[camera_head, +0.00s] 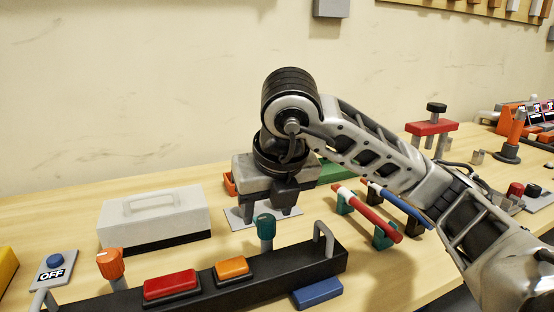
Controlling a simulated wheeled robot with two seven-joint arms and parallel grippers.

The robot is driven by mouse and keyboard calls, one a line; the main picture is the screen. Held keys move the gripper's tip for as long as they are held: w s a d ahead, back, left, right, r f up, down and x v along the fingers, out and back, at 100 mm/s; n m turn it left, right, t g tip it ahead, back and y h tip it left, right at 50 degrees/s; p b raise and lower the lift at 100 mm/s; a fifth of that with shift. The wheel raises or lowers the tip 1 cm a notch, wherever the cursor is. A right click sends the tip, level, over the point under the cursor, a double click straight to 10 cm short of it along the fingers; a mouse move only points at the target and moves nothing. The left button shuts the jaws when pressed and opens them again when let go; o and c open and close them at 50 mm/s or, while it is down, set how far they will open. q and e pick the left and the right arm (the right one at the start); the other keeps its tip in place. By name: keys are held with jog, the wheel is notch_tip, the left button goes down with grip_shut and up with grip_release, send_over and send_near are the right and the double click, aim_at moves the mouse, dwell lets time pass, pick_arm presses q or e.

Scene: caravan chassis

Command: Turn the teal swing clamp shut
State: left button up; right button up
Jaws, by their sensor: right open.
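My right gripper (268,205) points down just behind and above the teal knob in the picture. Its fingers are apart, with a gap between them, and hold nothing that I can see. I cannot tell whether a finger touches the knob. My left gripper is out of view.
The bar carries an orange knob (110,263), a red block (171,284), an orange block (232,268) and a grey handle (325,240). A grey box (155,213) stands behind it. A blue block (317,293) lies in front.

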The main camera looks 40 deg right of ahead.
jog(key=p+v, duration=0.4)
jog(key=v, duration=0.8)
jog(key=shift+r, duration=0.25)
jog(key=shift+s, duration=0.1)
